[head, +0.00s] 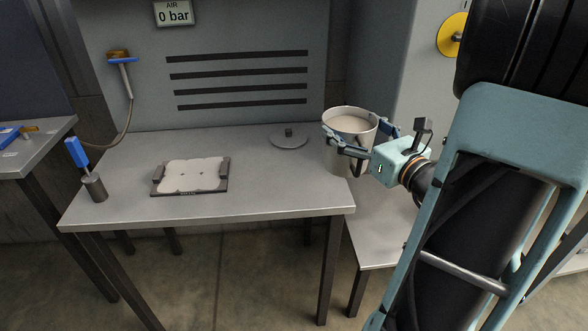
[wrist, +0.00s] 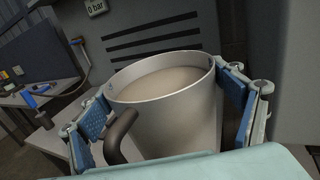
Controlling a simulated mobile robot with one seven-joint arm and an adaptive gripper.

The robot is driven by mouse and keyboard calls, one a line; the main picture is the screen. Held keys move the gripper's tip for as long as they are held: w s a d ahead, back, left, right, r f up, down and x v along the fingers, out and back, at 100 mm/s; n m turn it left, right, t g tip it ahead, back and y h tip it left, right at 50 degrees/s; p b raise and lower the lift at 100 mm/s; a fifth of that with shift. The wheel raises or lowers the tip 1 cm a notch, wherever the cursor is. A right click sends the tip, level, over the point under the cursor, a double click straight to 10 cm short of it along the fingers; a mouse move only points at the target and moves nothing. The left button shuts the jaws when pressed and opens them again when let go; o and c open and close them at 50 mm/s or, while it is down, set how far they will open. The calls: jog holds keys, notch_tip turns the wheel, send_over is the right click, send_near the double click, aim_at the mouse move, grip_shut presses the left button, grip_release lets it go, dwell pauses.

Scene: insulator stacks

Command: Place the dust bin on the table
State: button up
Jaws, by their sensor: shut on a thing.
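The dust bin is a light grey round bin (head: 345,128) with pale beige contents, at the right end of the table (head: 270,203) in the head view. My gripper (head: 348,139) is shut on it, with one blue-padded finger on each side. In the wrist view the bin (wrist: 175,115) fills the middle, roughly upright, with a dark curved handle on the near side. The bin's lower part is partly behind my gripper, and I cannot tell whether its base touches the table.
A dark-framed plate (head: 190,175), a round lid-like disc (head: 289,141) and a blue-handled tool in a holder (head: 93,186) stand on the table. A lower bench (head: 375,240) is at the right. The table's front middle is clear.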

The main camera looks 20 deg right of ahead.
jog(key=w+a+f+b, duration=0.3)
jog(key=w+a+f, duration=0.2)
jog(key=w+f, duration=0.7)
jog(key=shift+w+f+b, duration=0.4)
jog(key=shift+w, duration=0.3)
jog(key=shift+a+f, duration=0.1)
jog(key=shift+f, duration=0.15)
jog(key=o, duration=2)
